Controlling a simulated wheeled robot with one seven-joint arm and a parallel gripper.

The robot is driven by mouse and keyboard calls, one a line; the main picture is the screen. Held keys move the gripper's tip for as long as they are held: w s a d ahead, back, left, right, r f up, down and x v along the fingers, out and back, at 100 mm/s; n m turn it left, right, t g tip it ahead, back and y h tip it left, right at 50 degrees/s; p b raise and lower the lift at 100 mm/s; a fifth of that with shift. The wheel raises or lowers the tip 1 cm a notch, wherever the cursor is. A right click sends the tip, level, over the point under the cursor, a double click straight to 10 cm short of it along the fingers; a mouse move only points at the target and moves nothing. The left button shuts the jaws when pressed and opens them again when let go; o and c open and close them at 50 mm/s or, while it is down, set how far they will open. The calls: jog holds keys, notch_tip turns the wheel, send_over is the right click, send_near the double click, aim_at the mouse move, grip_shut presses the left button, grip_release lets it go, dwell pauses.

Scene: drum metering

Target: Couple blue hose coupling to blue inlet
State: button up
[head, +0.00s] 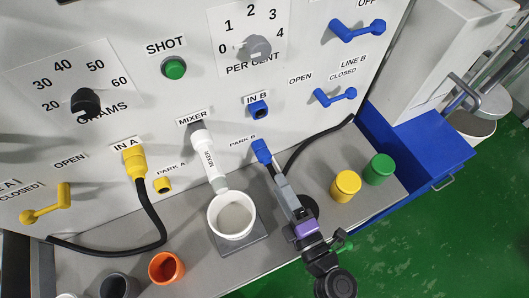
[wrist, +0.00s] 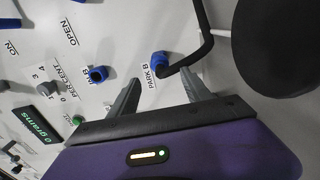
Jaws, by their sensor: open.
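The blue hose coupling (head: 261,150) sits at the PARK B port on the white panel, with its black hose running off to the right. In the wrist view the coupling (wrist: 159,63) lies just beyond and between my fingertips, with the hose bending away from it. My gripper (head: 275,173) is open, its fingers pointing at the coupling. In the wrist view the gripper (wrist: 160,81) shows nothing held between its fingers. The blue inlet (head: 258,109), labelled IN B, is above the coupling and looks empty. The inlet also shows in the wrist view (wrist: 97,74), left of the coupling.
A yellow coupling (head: 134,162) with a black hose is on IN A. A white cup (head: 232,216) stands under the mixer spout (head: 208,160). Yellow (head: 345,187) and green (head: 379,170) containers stand on the ledge at right. Blue handles (head: 335,97) stick out near IN B.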

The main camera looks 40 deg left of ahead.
aim_at(269, 164)
jog(key=shift+b+x, duration=0.65)
jog(key=shift+x, duration=3.8)
jog(key=shift+p, duration=0.35)
grip_shut()
jog(key=shift+p+v, duration=1)
jog(key=shift+v, duration=2)
jog(key=shift+d, duration=0.15)
jog(key=shift+p+v, duration=0.55)
jog(key=shift+v, duration=1.35)
